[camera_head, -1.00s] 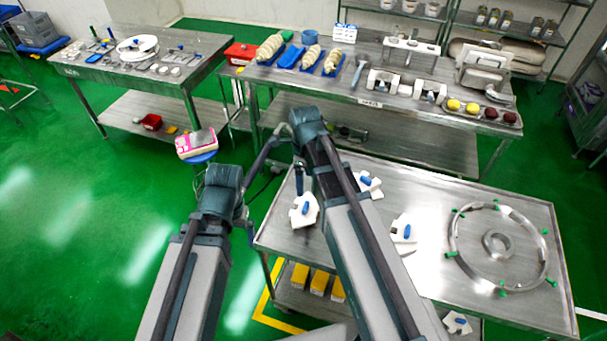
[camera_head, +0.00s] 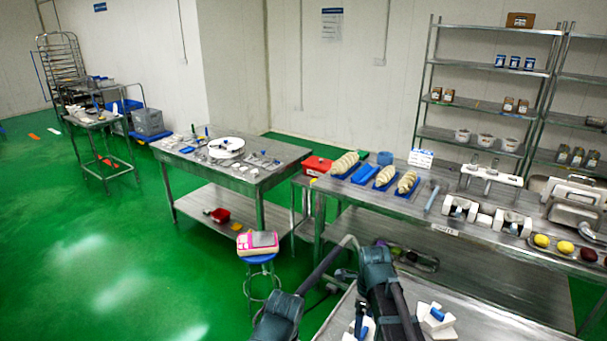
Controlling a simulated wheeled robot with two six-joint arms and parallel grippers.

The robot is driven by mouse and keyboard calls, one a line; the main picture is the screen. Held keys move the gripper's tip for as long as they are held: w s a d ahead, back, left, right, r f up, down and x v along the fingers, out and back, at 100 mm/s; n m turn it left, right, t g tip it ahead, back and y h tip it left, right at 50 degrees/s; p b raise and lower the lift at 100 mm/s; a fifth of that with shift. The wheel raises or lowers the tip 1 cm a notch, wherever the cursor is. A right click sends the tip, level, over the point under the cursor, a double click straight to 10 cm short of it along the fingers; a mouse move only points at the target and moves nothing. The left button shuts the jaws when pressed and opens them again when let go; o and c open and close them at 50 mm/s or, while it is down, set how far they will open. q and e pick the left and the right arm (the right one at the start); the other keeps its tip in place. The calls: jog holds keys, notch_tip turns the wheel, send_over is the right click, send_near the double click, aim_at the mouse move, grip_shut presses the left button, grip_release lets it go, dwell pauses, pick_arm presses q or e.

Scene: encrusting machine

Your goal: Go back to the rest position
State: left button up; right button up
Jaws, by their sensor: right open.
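My right arm rises from the bottom edge, with its dark elbow right of centre. My right gripper (camera_head: 360,318) hangs below and left of that elbow, small and partly hidden, over the near steel table (camera_head: 478,322). It is open, and I see nothing held in it. My left gripper is outside the picture.
White parts with blue handles (camera_head: 434,317) lie on the near table close to my right arm. A long bench (camera_head: 445,230) with trays stands beyond.

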aim_at(363, 331)
notch_tip(363, 331, down, 4)
jog(key=shift+r+b, duration=0.25)
jog(key=shift+b, duration=1)
